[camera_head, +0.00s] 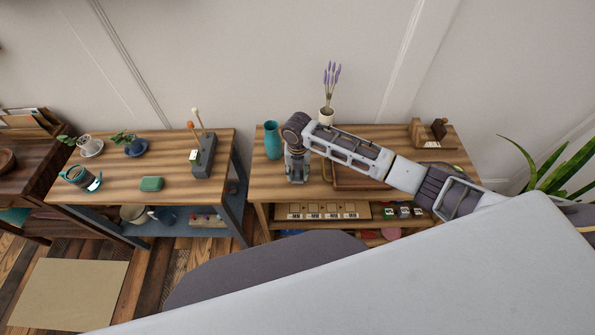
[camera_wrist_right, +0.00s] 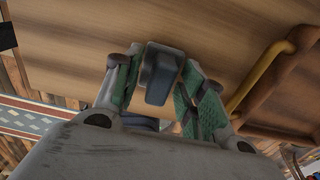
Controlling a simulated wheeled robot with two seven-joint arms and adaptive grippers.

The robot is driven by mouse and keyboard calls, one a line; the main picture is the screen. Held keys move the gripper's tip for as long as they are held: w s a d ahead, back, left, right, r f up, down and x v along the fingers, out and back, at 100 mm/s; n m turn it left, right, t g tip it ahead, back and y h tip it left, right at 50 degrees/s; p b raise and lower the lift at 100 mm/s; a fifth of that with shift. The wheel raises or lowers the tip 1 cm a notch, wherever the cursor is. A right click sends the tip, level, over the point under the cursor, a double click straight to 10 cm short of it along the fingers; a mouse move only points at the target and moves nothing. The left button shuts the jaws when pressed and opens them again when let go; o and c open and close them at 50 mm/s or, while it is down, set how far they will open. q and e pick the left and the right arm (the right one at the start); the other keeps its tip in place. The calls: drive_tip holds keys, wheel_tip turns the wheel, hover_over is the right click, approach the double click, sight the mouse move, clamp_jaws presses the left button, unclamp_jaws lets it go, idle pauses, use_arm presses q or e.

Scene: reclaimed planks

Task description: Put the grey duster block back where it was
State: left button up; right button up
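My right gripper (camera_head: 297,170) is over the left part of the right-hand plank table, just right of the teal vase. In the wrist view, a dark grey block (camera_wrist_right: 160,75), which looks like the duster block, sits between the two green-padded fingers of the right gripper (camera_wrist_right: 161,88). Both fingertips appear to close on its sides. The plank tabletop (camera_wrist_right: 90,40) is behind it; whether the block touches the wood is hard to tell. In the head view the gripper mostly hides the block. My left gripper is not in view.
The teal vase (camera_head: 272,140) stands close left of the gripper. A lavender pot (camera_head: 326,116) stands behind, and a wooden tray (camera_head: 345,186) lies right, partly under my arm.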

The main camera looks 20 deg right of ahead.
drive_tip(key=shift+r, duration=0.15)
wheel_tip(320, 180, up, 12)
idle(0.9)
